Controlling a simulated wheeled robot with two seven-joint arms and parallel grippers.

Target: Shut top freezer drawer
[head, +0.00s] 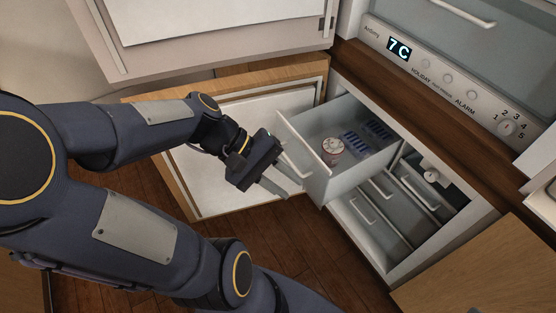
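The top freezer drawer (316,184) is grey and pulled out of the freezer compartment. It holds a round tub (332,150) with a reddish lid pattern and some blue-marked packs (364,140). A pale bar handle (293,160) is on its front. My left gripper (281,184) is just in front of the drawer, beside the handle. Its grey fingers point toward the lower right. Whether they touch the handle or drawer front is unclear, and their gap cannot be made out. My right gripper is out of view.
The wooden freezer door (237,135) with white lining stands open at left, behind my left arm. Lower freezer drawers (383,208) sit inside the compartment. A control panel (440,82) reading 7 C is above. Wooden floor (310,240) is clear in front of the freezer.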

